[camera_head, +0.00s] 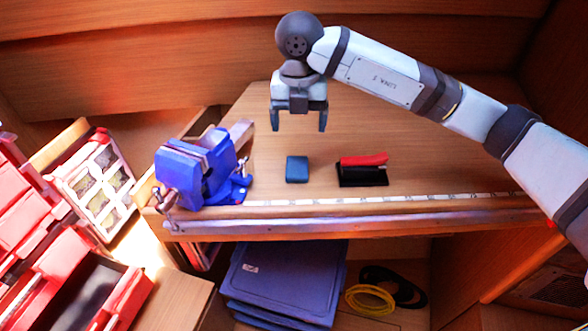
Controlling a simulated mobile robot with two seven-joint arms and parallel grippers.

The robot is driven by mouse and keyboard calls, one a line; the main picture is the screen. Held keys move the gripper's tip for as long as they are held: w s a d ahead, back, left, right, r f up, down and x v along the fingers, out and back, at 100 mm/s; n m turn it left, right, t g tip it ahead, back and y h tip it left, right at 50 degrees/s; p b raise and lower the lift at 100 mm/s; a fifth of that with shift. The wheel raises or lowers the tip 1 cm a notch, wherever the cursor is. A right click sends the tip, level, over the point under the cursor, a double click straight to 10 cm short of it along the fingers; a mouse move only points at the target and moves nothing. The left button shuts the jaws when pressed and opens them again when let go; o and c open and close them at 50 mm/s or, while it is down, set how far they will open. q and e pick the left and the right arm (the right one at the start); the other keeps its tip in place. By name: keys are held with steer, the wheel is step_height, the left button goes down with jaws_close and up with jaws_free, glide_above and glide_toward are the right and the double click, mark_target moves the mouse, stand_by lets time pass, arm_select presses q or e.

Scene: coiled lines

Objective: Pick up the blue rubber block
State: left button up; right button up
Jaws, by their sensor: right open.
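The blue rubber block (297,169) is a small dark blue piece lying on the wooden bench top (330,140), between the vise and a black and red item. My right gripper (299,126) hangs above the bench with its two fingers pointing down and spread apart. It is open, with nothing between the fingers. In the picture it is just above the block, apart from it. My left gripper is not in view.
A blue vise (202,170) is fixed at the bench's left end. A black block with a red top (363,172) lies right of the blue block. A measuring strip (380,200) runs along the front edge. Blue folded pieces (280,280) and coiled yellow (369,300) and black lines lie below.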

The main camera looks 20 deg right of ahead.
glide_above(297, 164)
steer(key=f, duration=0.6)
steer(key=shift+s+d+f+p, duration=0.15)
steer(key=shift+s+f+p, duration=0.05)
steer(key=shift+f+p, duration=0.1)
steer(key=shift+w+f+p, duration=0.15)
steer(key=shift+f+p, duration=0.5)
steer(key=shift+f, duration=2.05)
steer(key=c, duration=1)
steer(key=shift+r, duration=0.1)
